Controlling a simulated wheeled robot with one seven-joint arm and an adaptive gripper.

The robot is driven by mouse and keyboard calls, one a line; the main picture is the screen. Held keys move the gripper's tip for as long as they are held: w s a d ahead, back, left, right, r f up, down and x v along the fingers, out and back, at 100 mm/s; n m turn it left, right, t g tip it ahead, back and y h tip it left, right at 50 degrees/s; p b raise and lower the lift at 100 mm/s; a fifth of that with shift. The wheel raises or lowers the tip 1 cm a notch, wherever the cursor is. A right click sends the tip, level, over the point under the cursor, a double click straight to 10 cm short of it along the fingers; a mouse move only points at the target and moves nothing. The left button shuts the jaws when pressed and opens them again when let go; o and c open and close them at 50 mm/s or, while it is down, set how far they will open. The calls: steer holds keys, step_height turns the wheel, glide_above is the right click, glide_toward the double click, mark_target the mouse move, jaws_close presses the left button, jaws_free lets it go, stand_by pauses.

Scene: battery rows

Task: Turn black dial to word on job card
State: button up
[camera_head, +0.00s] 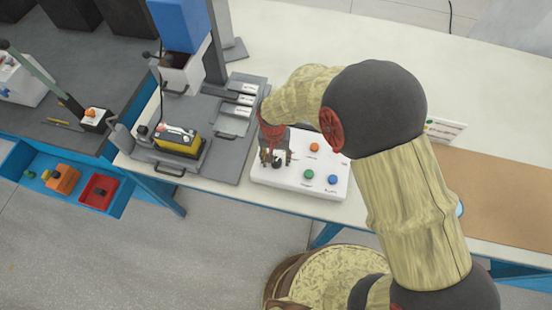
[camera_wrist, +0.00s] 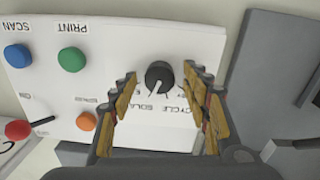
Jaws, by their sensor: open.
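The black dial (camera_wrist: 159,76) sits on a white panel (camera_wrist: 130,50) between my open fingers in the wrist view. A white pointer line on it points down and slightly left, toward partly readable lettering that looks like "EQUAL". "CYCLE" is printed to the right of that; other labels are hidden by the fingers. My gripper (camera_wrist: 160,80) is open around the dial; I cannot tell whether either finger touches it. In the head view my gripper (camera_head: 275,158) is over the left part of the panel (camera_head: 322,165).
The panel also bears an orange button (camera_wrist: 86,122), a green button (camera_wrist: 71,59) and a blue button (camera_wrist: 17,56). Left of the panel is a grey fixture with a yellow-black battery (camera_head: 178,140). A brown mat (camera_head: 500,195) lies right.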

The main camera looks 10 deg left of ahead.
steer(key=c, duration=1.1)
steer(key=shift+c, duration=0.3)
